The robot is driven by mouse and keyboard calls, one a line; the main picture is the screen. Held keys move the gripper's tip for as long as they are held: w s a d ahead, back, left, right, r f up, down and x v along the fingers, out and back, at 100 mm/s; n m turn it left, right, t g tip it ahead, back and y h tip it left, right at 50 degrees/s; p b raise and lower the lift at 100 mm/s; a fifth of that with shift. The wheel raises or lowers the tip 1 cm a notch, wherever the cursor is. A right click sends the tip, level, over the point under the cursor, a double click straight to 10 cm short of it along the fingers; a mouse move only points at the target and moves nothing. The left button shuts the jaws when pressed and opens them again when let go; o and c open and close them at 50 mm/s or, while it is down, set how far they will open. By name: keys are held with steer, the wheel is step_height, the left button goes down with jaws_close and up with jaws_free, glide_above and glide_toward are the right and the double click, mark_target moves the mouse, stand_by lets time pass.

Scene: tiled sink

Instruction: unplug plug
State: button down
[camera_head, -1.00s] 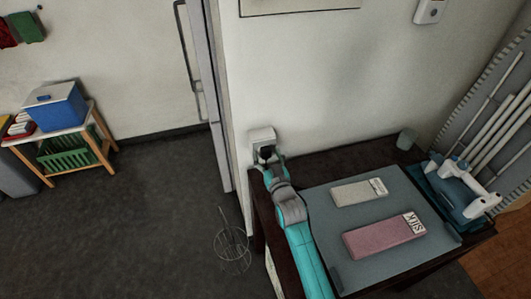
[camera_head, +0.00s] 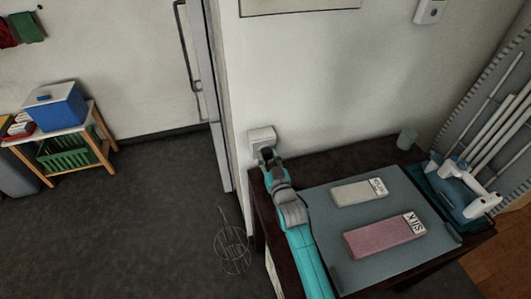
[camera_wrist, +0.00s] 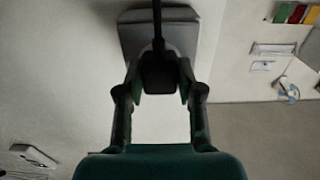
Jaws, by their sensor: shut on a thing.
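The plug (camera_wrist: 158,72) is dark, with a dark cord running up from it in the wrist view. It sits between the two fingertips of my gripper (camera_wrist: 158,88), which is shut on it. Behind the plug is the pale wall socket (camera_wrist: 132,32). In the head view the socket (camera_head: 262,134) is a white box low on the wall, just above the table's back left corner. My gripper (camera_head: 266,154) is right in front of it there and hides most of the plug. I cannot tell how far the plug is seated in the socket.
The dark table (camera_head: 330,162) holds a grey mat (camera_head: 320,200) with a white block (camera_head: 358,192) and a pink block (camera_head: 384,236). A cup (camera_head: 406,139) and a blue and white device (camera_head: 470,192) stand to the right. A wire basket (camera_head: 234,252) is on the floor, left.

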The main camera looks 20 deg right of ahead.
mark_target(268, 157)
steer(key=shift+s, duration=2.65)
